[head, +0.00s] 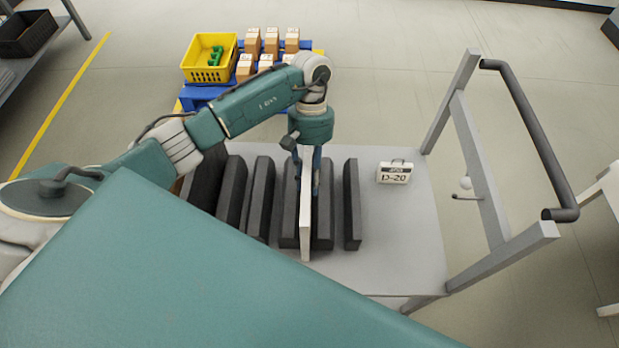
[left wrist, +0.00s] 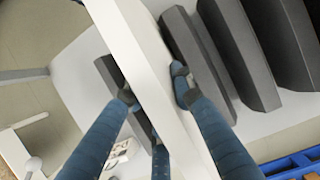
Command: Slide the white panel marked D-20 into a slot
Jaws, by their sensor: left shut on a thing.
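The white panel (head: 306,222) is upright, seen nearly edge-on over the grey cart (head: 405,240). My left gripper (head: 308,160) is shut on the panel from above. In the left wrist view the blue fingers press on both faces of the panel (left wrist: 135,45). No marking shows on the panel. My right gripper is not in view.
Several more dark dividers (head: 232,192) stand left of the panel. The cart has a grey frame with a dark handle (head: 535,135) at right. Behind it are a yellow crate (head: 209,60) and small boxes (head: 270,42) on a blue pallet. The cart's right side is mostly bare.

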